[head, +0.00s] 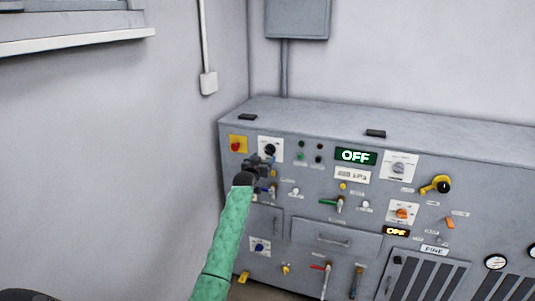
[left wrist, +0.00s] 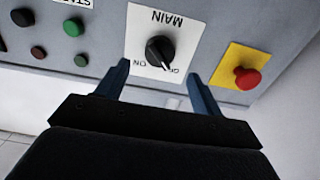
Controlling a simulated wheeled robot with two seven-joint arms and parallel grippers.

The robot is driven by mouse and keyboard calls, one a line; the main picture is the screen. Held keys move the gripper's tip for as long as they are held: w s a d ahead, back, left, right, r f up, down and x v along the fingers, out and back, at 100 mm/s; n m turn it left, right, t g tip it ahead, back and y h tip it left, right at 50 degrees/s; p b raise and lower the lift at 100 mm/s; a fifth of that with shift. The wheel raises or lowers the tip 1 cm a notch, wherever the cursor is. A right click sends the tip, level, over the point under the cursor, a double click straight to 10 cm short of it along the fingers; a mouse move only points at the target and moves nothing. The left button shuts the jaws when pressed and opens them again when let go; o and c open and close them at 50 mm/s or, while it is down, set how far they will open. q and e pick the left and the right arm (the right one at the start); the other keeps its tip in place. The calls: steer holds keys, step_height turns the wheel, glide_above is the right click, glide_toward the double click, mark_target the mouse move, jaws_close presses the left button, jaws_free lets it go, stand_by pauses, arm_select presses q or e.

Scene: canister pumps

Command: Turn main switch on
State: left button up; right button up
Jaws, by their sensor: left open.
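The main switch (left wrist: 160,50) is a black rotary knob on a white plate marked MAIN, seen upside down in the left wrist view. Its pale pointer slants toward the lower right there, beside the lettering with ON. In the head view the same switch (head: 270,149) is at the panel's upper left. My left gripper (head: 262,164) is just in front of and below it. In the left wrist view its two blue fingers (left wrist: 157,76) are open, one on each side of the knob's lower part, with nothing clearly between them. My right gripper is not in view.
A red button on a yellow plate (left wrist: 240,76) is close beside one finger. Green and red buttons (left wrist: 73,27) are on the other side. A display reading OFF (head: 356,156) and several valves and knobs fill the grey cabinet (head: 330,120). A wall is at left.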

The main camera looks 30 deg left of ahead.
mark_target(268, 152)
arm_select(q)
steer(key=p+x, duration=0.1)
steer(key=x, duration=0.3)
steer(key=shift+w+r+p, duration=0.15)
steer(key=shift+w+p, duration=0.15)
steer(key=shift+p, duration=0.1)
steer(key=shift+x, duration=0.95)
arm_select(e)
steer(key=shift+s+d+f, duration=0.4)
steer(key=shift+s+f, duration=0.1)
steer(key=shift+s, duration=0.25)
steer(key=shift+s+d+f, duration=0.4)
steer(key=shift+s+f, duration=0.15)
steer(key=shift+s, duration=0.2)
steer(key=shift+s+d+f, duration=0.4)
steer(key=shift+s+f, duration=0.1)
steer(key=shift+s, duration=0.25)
arm_select(q)
steer(key=c, duration=1)
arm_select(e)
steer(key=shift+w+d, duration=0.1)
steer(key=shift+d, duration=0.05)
